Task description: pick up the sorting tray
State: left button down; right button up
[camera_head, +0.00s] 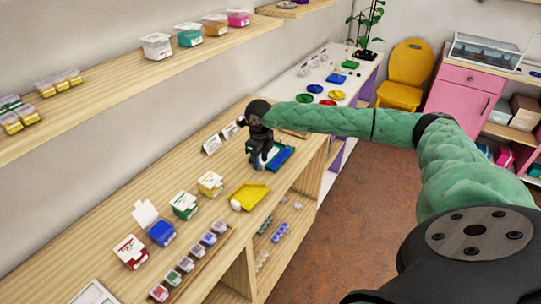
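My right gripper (259,161) points down over the wooden counter, its fingers at the left part of a blue and green tray-like piece (281,157). The gripper partly hides this piece, and I cannot tell whether the fingers touch it or how far apart they are. A yellow shallow tray (252,194), with a small white round thing at its left end, lies on the counter nearer to me. It is apart from the gripper. I cannot tell for sure which of the two is the sorting tray. My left gripper is out of view.
Small bead boxes, including a blue one (161,233), and a wooden rack of little boxes (190,263) stand on the near counter. Small white cards (212,144) stand behind the gripper. A shelf (130,76) with boxes runs above. Open floor (360,215) lies to the right.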

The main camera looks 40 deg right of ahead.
jog(key=shift+f, duration=0.25)
grip_shut()
jog(key=shift+r, duration=0.15)
